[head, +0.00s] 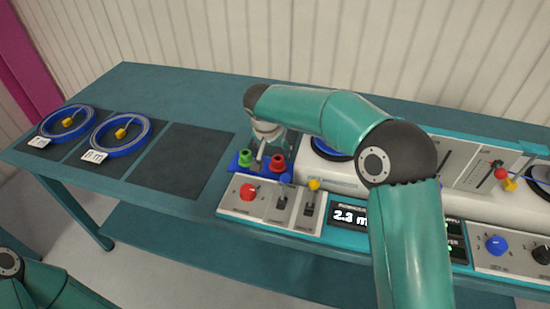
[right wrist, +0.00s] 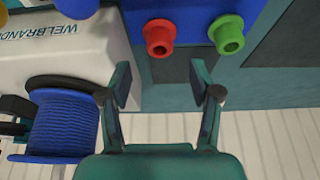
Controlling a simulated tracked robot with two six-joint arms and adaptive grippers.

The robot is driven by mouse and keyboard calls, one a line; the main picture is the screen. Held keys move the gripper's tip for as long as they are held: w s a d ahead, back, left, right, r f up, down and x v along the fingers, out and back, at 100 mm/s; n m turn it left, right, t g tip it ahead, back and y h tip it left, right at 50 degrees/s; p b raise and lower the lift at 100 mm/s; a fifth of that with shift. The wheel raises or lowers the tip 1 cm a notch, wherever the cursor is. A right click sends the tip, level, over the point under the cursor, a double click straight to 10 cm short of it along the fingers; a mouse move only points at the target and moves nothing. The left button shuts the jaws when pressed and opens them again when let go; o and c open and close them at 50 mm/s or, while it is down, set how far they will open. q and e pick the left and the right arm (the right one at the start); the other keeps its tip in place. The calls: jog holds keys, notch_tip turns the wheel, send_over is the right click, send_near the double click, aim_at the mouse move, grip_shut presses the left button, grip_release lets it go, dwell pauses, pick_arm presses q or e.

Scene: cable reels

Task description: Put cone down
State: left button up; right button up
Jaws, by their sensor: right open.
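A red cone (head: 277,162) and a green cone (head: 245,158) stand side by side on a small blue holder (head: 261,174) at the left end of the machine. In the right wrist view the red cone (right wrist: 159,37) and the green cone (right wrist: 228,35) sit apart on the blue holder (right wrist: 193,14). My right gripper (head: 263,160) is over the holder. In the right wrist view its fingers (right wrist: 161,84) are open with nothing between them, and both cones lie beyond the fingertips. My left gripper is out of view; only part of that arm shows at lower left.
Two blue cable rings (head: 68,121) (head: 122,134) with tags lie on dark mats at the left of the teal table (head: 155,82). A third mat (head: 180,160) is bare. The machine's control panel (head: 268,217) has knobs and levers. A blue cable spool (right wrist: 62,124) shows in the wrist view.

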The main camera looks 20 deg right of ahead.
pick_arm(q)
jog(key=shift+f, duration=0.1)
pick_arm(e)
jog(key=shift+v, duration=1.55)
